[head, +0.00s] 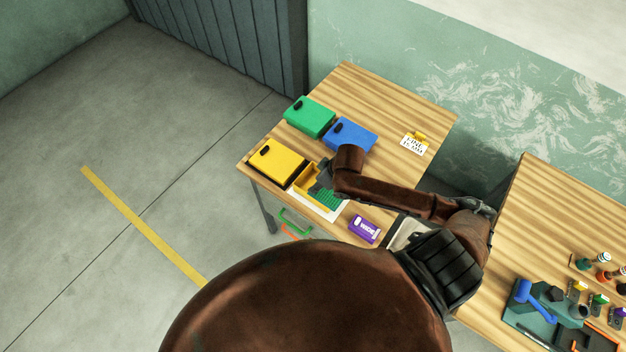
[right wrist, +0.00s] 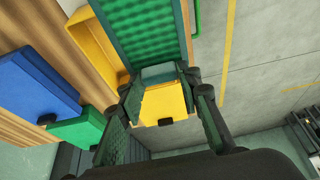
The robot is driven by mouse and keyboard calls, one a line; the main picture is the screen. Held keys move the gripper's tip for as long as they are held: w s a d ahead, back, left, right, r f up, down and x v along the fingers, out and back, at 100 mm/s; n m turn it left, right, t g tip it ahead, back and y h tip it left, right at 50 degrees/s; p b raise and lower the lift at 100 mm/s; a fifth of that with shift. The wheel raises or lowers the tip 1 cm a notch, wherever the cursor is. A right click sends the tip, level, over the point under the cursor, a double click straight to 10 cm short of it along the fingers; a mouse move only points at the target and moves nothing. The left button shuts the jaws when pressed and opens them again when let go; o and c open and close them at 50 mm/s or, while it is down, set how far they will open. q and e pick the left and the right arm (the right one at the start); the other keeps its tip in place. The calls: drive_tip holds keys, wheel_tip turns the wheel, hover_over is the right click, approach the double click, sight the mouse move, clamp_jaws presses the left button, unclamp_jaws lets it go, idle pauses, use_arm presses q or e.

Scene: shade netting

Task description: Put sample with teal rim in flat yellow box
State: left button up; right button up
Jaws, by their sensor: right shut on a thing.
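My right gripper (head: 324,180) is over the table's front left part, beside an open yellow tray (head: 300,183) and a green textured pad (head: 328,198). A flat yellow box (head: 275,163) with a black handle stands at the table's left corner, left of the tray. The box shows beyond the fingers in the right wrist view (right wrist: 165,103). My left gripper is out of view.
A green box (head: 310,116) and a blue box (head: 352,136) stand behind the yellow one. A purple box (head: 364,228) lies front right of the pad. A yellow-clipped card (head: 414,144) stands at the back. A second table with tools (head: 548,300) is right.

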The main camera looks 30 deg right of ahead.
drive_tip(key=w+f, duration=0.2)
drive_tip(key=w+d+f, duration=0.1)
drive_tip(key=w+f, duration=0.1)
drive_tip(key=w, duration=0.1)
drive_tip(key=w+f, duration=0.2)
drive_tip(key=f, duration=0.1)
drive_tip(key=shift+w+d, duration=0.15)
drive_tip(key=shift+d, duration=0.25)
drive_tip(key=shift+w+f+p, duration=0.1)
drive_tip(key=shift+f+p, duration=0.55)
drive_tip(key=shift+f, duration=0.95)
drive_tip(key=o, duration=0.5)
drive_tip(key=shift+f, duration=0.1)
drive_tip(key=o, duration=0.4)
drive_tip(key=shift+d, duration=0.1)
drive_tip(key=shift+o, duration=0.2)
drive_tip(key=v, duration=1.2)
